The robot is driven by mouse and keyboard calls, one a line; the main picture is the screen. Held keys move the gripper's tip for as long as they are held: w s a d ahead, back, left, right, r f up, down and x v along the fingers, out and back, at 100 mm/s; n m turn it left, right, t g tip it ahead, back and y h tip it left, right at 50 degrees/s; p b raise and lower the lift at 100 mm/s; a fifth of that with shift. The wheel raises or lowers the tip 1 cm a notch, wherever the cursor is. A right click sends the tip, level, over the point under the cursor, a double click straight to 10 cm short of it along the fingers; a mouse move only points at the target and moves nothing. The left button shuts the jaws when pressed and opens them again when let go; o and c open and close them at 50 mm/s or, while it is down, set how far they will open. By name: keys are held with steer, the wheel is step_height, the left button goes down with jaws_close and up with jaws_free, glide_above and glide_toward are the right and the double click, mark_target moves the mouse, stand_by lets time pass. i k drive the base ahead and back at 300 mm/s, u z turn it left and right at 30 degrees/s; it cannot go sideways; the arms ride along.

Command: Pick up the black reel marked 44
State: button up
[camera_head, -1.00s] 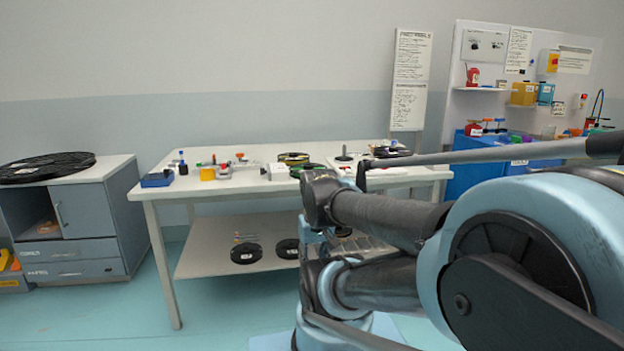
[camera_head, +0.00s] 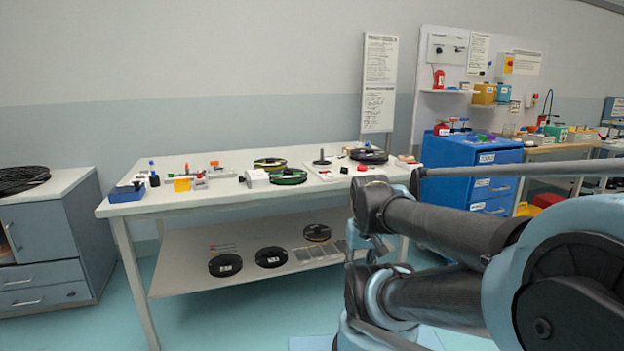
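Two black reels with small white labels lie on the lower shelf of the white table, one at left (camera_head: 225,266) and one beside it (camera_head: 271,257). A third dark reel (camera_head: 317,232) lies farther back on that shelf. Another black reel (camera_head: 368,156) lies on the tabletop at the back right. The label markings are too small to read, so I cannot tell which reel is marked 44. My arm fills the lower right and hides part of the table's right end. I cannot make out my gripper in this view.
The white table (camera_head: 140,207) also holds a green-rimmed reel (camera_head: 288,177), a yellow-rimmed reel (camera_head: 270,163) and small tools. A grey cabinet (camera_head: 40,240) with a large black reel (camera_head: 22,179) stands left. A blue drawer cabinet (camera_head: 455,160) stands right. Floor is clear in front.

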mark_target(283, 177)
steer(key=z, duration=0.05)
steer(key=i, duration=1)
